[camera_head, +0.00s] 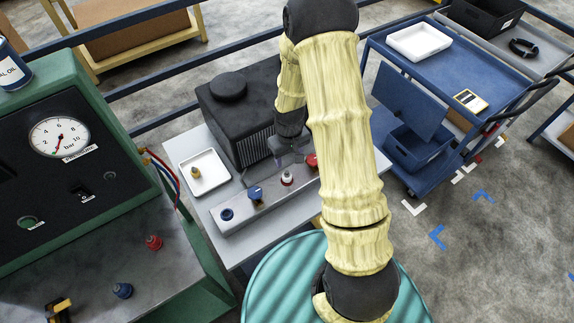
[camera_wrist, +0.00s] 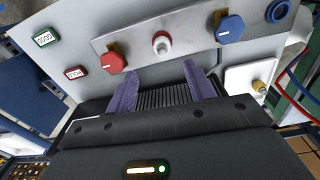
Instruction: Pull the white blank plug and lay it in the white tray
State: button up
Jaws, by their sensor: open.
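The white blank plug (camera_head: 287,178) stands in the grey manifold strip (camera_head: 240,222), between a blue knob (camera_head: 256,194) and a red knob (camera_head: 311,161). The plug also shows in the wrist view (camera_wrist: 162,42), on a red base. My gripper (camera_head: 288,158) is open and empty just behind the plug in the head view. In the wrist view its purple fingers (camera_wrist: 162,88) are spread, with the plug beyond their tips. A white tray (camera_head: 184,181) with a brass fitting (camera_head: 196,174) in it lies left of the strip. Another white tray (camera_head: 418,41), empty, sits on the blue trolley.
A black ribbed unit (camera_head: 238,112) stands behind the strip. A green gauge console (camera_head: 75,140) is at left. The blue trolley (camera_head: 440,80) at right carries a tilted panel and a blue bin (camera_head: 415,150).

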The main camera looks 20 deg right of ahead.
aim_at(287, 172)
jog(key=shift+w+a+f+n+g+p, duration=0.1)
jog(key=shift+w+f+n+g+p, duration=0.15)
jog(key=shift+f+p, duration=0.45)
jog(key=shift+w+a+f+n+g+p, duration=0.15)
jog(key=shift+w+f+p, duration=0.15)
jog(key=shift+f+p, duration=0.4)
jog(key=shift+d, duration=0.1)
jog(key=shift+f, duration=0.1)
notch_tip(287, 172, down, 9)
jog(key=b, duration=0.6)
jog(key=shift+b, duration=0.35)
grip_shut()
jog(key=shift+r, duration=0.2)
